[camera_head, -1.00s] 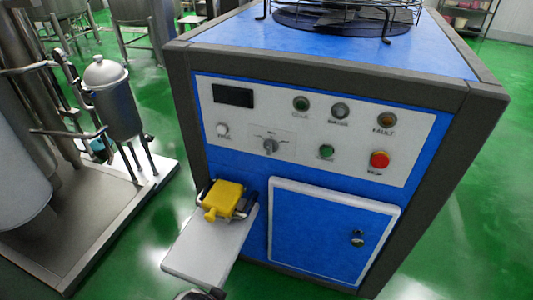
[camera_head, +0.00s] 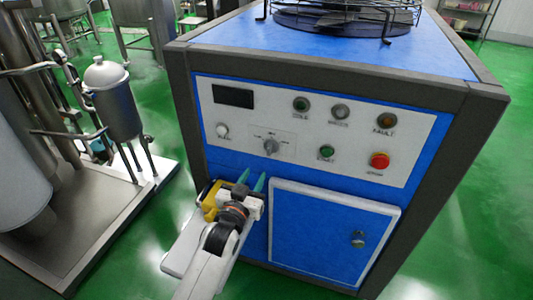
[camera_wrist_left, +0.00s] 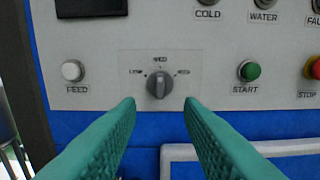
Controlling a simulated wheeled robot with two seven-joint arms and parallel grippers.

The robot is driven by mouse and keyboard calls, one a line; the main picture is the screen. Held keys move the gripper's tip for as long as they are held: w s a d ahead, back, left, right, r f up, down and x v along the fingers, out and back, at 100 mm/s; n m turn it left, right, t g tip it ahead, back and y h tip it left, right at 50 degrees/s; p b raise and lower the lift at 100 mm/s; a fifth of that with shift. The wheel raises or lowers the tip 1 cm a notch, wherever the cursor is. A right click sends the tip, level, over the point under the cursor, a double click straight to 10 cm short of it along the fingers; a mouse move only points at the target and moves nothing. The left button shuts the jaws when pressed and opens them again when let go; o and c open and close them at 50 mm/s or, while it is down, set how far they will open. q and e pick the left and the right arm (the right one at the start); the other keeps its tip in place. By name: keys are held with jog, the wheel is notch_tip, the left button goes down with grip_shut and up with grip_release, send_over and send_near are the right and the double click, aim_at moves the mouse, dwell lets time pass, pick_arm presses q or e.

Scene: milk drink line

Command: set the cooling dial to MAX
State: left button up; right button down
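The cooling dial (camera_head: 271,146) is a grey knob on a light plate on the control panel; it also shows in the left wrist view (camera_wrist_left: 159,85), with small labels to its left, above and right. Its grip ridge looks about upright, toward the top label. My left gripper (camera_head: 252,180) is below the dial, fingers pointing at the panel. In the left wrist view its green fingertips (camera_wrist_left: 160,103) are apart, one on each side below the dial, with nothing between them. They look short of the dial. My right gripper is not in view.
The panel (camera_head: 300,175) carries a white FEED button (camera_wrist_left: 72,70), a green START button (camera_wrist_left: 249,71) and a red STOP button (camera_head: 379,160). A blue door (camera_head: 320,235) is at lower right.

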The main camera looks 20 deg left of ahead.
aim_at(268, 150)
pick_arm(q)
jog(key=w, duration=1.1)
jog(key=shift+d, duration=0.2)
jog(key=shift+c, duration=0.2)
grip_shut()
